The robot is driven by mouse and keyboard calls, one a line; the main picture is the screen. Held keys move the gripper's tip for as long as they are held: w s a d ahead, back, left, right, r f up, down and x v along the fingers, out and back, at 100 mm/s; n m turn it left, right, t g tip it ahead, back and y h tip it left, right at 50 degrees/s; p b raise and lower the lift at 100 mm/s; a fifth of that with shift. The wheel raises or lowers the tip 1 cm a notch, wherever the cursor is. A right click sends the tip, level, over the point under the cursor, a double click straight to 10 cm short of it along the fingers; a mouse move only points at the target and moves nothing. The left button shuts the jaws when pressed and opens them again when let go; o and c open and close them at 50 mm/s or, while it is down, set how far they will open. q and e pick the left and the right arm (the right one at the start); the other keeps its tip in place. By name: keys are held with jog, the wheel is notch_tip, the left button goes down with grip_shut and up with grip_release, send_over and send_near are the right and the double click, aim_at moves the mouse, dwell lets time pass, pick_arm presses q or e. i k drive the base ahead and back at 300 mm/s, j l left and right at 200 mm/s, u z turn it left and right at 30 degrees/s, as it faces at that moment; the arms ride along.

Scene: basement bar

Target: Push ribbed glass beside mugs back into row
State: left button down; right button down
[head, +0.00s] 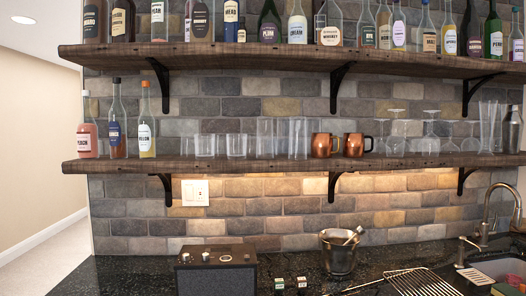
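Two copper mugs (322,145) stand on the lower wooden shelf (130,167), the right one (354,145) close beside the left. A tall clear glass (298,139) stands upright just left of the mugs, near the left mug. Ribs on it are too small to make out for certain. More clear glasses continue the row to its left, with a tall one (265,138) and shorter ones (237,146) (205,146). How far each glass sits from the shelf's front edge is hard to tell. Neither of my grippers is in view.
Upside-down stemmed glasses (396,130) stand right of the mugs. Bottles (146,122) stand at the shelf's left end. An upper shelf (260,57) holds many bottles. The dark counter below holds a black box (217,270), an ice bucket (339,255), a wire rack (420,283) and a tap (487,215).

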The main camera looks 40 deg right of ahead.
aim_at(298, 142)
jog(key=z, duration=1.65)
